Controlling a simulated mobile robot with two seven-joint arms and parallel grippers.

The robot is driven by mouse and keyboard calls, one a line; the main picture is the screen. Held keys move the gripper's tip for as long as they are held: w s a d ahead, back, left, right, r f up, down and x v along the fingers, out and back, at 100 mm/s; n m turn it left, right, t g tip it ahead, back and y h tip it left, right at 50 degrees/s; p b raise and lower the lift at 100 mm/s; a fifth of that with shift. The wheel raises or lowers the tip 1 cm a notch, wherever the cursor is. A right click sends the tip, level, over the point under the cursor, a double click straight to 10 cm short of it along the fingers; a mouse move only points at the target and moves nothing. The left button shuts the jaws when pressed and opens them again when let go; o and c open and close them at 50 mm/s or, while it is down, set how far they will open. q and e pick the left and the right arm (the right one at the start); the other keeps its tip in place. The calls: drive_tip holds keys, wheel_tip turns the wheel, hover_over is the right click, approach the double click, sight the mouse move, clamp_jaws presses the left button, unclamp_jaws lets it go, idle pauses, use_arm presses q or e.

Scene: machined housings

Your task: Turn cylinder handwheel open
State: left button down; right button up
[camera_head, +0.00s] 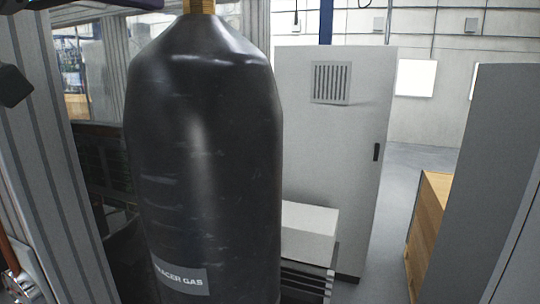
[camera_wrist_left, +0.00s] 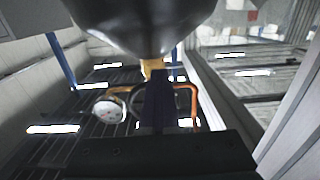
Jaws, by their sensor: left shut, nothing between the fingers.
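A large dark gas cylinder (camera_head: 205,150) with a "TRACER GAS" label stands upright in the head view. Its brass neck (camera_head: 199,6) is cut off by the top edge, so the handwheel is out of that view. In the left wrist view the cylinder (camera_wrist_left: 140,22) hangs in at the top, with its brass valve (camera_wrist_left: 150,68) below. A dark ring (camera_wrist_left: 134,98), apparently the handwheel, shows partly behind my left gripper (camera_wrist_left: 158,80). The left gripper is shut and empty, its fingers in line with the valve; I cannot tell whether they touch it. My right gripper is not in view.
A round gauge (camera_wrist_left: 110,108) and an orange bent tube (camera_wrist_left: 194,100) flank the fingers. A metal frame post (camera_head: 62,150) stands left of the cylinder. A grey cabinet (camera_head: 335,140) and a white box (camera_head: 308,232) stand behind it. Open floor (camera_head: 395,225) lies right of the cabinet.

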use_arm(q)
drive_tip(key=shift+s+d, duration=0.2)
drive_tip(key=shift+d, duration=0.35)
drive_tip(key=shift+s+d, duration=0.2)
drive_tip(key=shift+d, duration=0.3)
drive_tip(key=shift+s+d+r, duration=0.2)
drive_tip(key=shift+d+r, duration=0.05)
drive_tip(key=shift+d, duration=0.3)
drive_tip(key=shift+r, duration=0.1)
drive_tip(key=shift+s+d+f, duration=0.1)
drive_tip(key=shift+d+f, duration=0.05)
drive_tip(key=shift+f, duration=0.25)
drive_tip(key=v, duration=0.6)
drive_tip(key=shift+f, duration=0.15)
drive_tip(key=shift+d, duration=0.1)
